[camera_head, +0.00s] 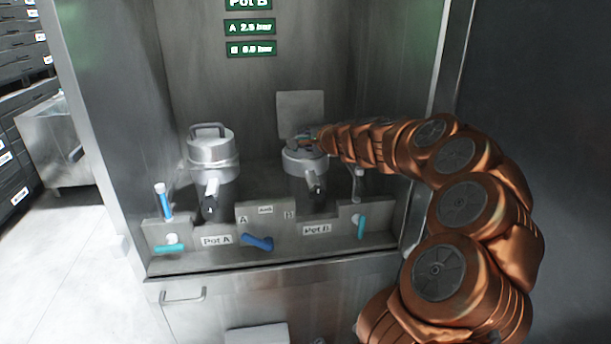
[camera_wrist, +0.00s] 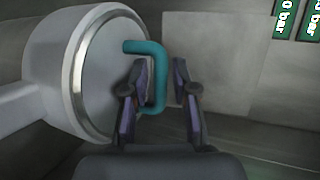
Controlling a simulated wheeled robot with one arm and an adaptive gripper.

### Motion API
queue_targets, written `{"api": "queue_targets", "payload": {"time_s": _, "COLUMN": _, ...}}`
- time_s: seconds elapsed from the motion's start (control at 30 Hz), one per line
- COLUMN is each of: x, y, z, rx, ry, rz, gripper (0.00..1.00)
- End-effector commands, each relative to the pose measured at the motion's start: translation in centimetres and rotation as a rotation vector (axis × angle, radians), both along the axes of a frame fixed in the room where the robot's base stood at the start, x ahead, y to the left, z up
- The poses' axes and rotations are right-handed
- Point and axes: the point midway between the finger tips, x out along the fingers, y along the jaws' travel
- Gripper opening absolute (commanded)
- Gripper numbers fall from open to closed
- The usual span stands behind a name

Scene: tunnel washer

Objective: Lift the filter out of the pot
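Pot B (camera_head: 305,163) is a round metal pot on the right of the steel bay, above the "Pot B" label. In the wrist view its shiny rim (camera_wrist: 77,75) surrounds a flat grey round top. A teal bent handle (camera_wrist: 160,75), apparently the filter's, stands out from that top. The rest of the filter is hidden inside. My gripper (camera_wrist: 163,68) is open, with its dark fingers on either side of the handle's outer bar. A gap shows between the bar and the right finger. In the head view my gripper (camera_head: 308,138) is small and partly hidden over pot B.
Pot A (camera_head: 212,152), with a handled lid, stands left of pot B. A pale square plate (camera_head: 300,113) is behind pot B. Blue (camera_head: 257,243) and teal (camera_head: 361,227) valve handles are on the front panel. The bay's right wall (camera_head: 448,75) is close to my arm.

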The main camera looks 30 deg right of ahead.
Motion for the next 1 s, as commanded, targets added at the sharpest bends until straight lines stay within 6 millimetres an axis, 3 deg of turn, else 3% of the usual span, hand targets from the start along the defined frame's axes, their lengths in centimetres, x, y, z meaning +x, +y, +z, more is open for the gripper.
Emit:
{"api": "queue_targets", "payload": {"time_s": 0.17, "x": -0.02, "y": 0.03, "z": 0.0, "rx": 0.0, "ry": 0.0, "rz": 0.001, "gripper": 0.28}}
{"api": "queue_targets", "payload": {"time_s": 0.43, "x": -0.03, "y": 0.03, "z": 0.0, "rx": 0.0, "ry": 0.0, "rz": 0.001, "gripper": 0.0}}
{"api": "queue_targets", "payload": {"time_s": 1.0, "x": -0.05, "y": -0.01, "z": 0.02, "rx": -0.001, "ry": 0.0, "rz": 0.0, "gripper": 0.0}}
